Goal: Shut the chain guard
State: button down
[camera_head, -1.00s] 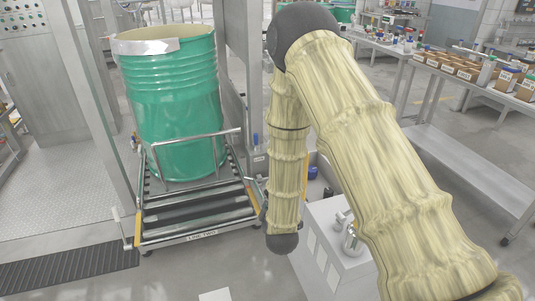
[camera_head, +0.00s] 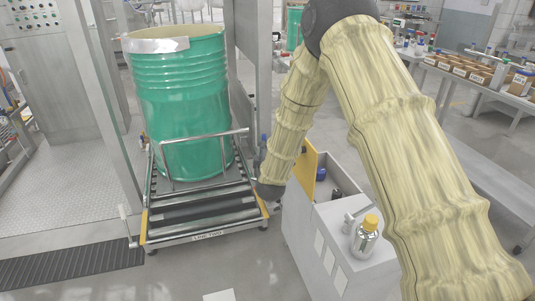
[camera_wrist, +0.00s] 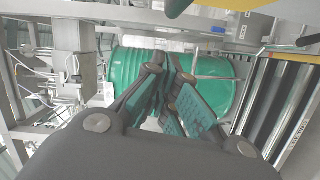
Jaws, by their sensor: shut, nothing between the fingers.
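A yellow panel (camera_head: 309,170), which looks like the chain guard, stands raised between the roller conveyor and a white cabinet. A yellow edge (camera_wrist: 178,7) at the top of the wrist view may be the same panel. My gripper (camera_wrist: 178,85) shows in the wrist view, shut and empty, with the green drum behind its fingers. In the head view the gripper is hidden, and the dark end of my arm is by the conveyor's right front corner. I cannot tell whether the gripper touches anything.
The green drum (camera_head: 182,100) stands on the roller conveyor (camera_head: 196,215) behind a metal rail. The white cabinet (camera_head: 335,240) carries a yellow-capped bottle (camera_head: 366,236). A bench with boxes (camera_head: 485,75) is at the right.

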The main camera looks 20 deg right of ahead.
jog(key=shift+w+d+f, duration=0.15)
jog(key=shift+w+d, duration=0.25)
jog(key=shift+d, duration=0.35)
jog(key=shift+w+d+f, duration=0.15)
jog(key=shift+w+d, duration=0.25)
jog(key=shift+d, duration=0.35)
jog(key=shift+w+d+f, duration=0.15)
jog(key=shift+w+d, duration=0.25)
jog(key=shift+d, duration=0.35)
jog(key=shift+r, duration=0.1)
